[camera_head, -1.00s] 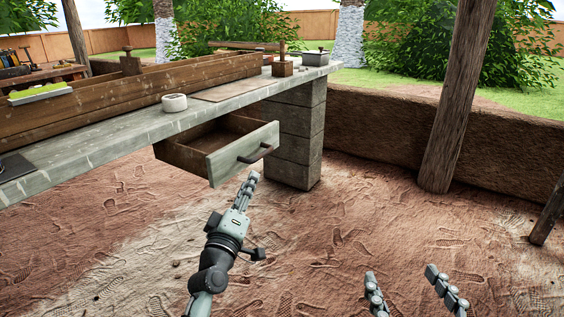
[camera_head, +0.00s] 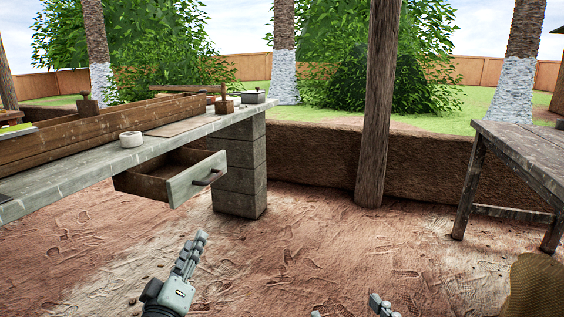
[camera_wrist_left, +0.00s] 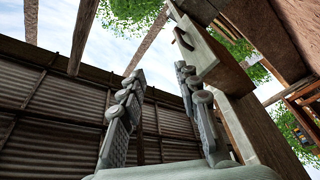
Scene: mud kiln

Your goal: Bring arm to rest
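My left gripper (camera_head: 192,257) is in the lower left of the head view, over the dirt floor and below the open drawer (camera_head: 196,179), apart from it. In the left wrist view its two fingers (camera_wrist_left: 159,78) stand apart with nothing between them. My right gripper (camera_head: 347,308) shows only as two separated fingertips at the bottom edge of the head view. No object shows between them, and the rest of it is out of frame.
The drawer sticks out from the stone-topped bench (camera_head: 90,168), which rests on a block pillar (camera_head: 240,165). A white cup (camera_head: 131,139) stands on top. A wooden post (camera_head: 378,110) and a low mud wall (camera_head: 310,160) stand ahead. A wooden table (camera_head: 530,150) is at right.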

